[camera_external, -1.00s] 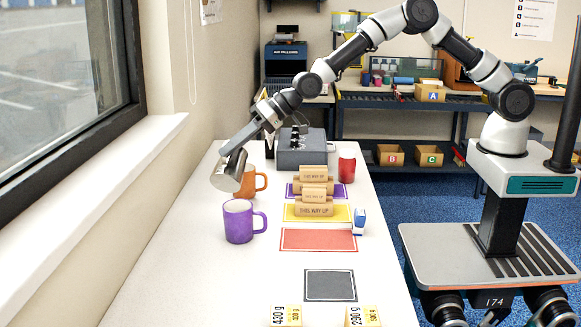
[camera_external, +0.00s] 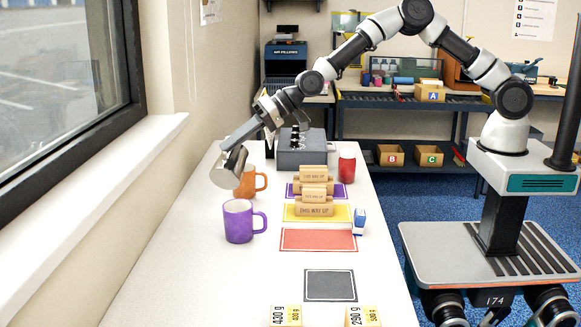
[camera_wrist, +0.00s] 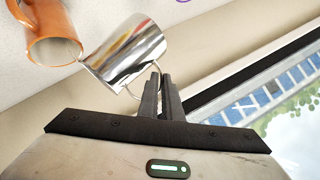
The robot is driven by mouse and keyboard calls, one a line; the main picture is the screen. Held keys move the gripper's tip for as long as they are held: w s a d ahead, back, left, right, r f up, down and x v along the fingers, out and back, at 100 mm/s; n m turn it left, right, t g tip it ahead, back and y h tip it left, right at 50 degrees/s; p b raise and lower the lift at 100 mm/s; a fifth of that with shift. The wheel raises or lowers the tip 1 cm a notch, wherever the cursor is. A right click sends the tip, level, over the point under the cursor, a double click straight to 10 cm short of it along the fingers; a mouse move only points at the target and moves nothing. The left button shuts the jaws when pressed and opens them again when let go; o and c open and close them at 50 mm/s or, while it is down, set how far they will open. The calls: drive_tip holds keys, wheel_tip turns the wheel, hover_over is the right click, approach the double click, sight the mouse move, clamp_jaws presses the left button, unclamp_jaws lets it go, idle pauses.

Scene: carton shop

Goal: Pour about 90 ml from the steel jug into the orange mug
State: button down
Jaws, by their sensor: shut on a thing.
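The steel jug (camera_external: 228,168) is held tilted in the air, with its mouth toward the orange mug (camera_external: 245,182). The mug stands upright on the white table. My gripper (camera_external: 232,143) is shut on the jug's handle, which also shows between the fingers in the wrist view (camera_wrist: 157,92). In the wrist view the steel jug (camera_wrist: 128,55) has its rim close beside the opening of the orange mug (camera_wrist: 52,42).
A purple mug (camera_external: 238,221) stands nearer the camera. A window wall (camera_external: 60,90) borders the left side. The near left tabletop is clear.

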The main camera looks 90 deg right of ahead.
sight(237, 150)
drive_tip(key=shift+d+r+m+y, duration=0.3)
drive_tip(key=shift+d+r, duration=0.1)
drive_tip(key=shift+r, duration=0.1)
idle(0.3)
drive_tip(key=shift+s+d, duration=0.1)
drive_tip(key=shift+d, duration=0.1)
drive_tip(key=shift+s+d+r+t+y+b, duration=0.1)
drive_tip(key=shift+d+r+t+y+b, duration=0.1)
drive_tip(key=shift+d+b, duration=0.2)
drive_tip(key=shift+s+d+r+t+y+b, duration=0.1)
drive_tip(key=shift+d+y+b, duration=0.15)
drive_tip(key=shift+d, duration=0.1)
drive_tip(key=shift+d+r+m+b, duration=0.2)
drive_tip(key=shift+m+b, duration=0.15)
drive_tip(key=shift+m, duration=0.05)
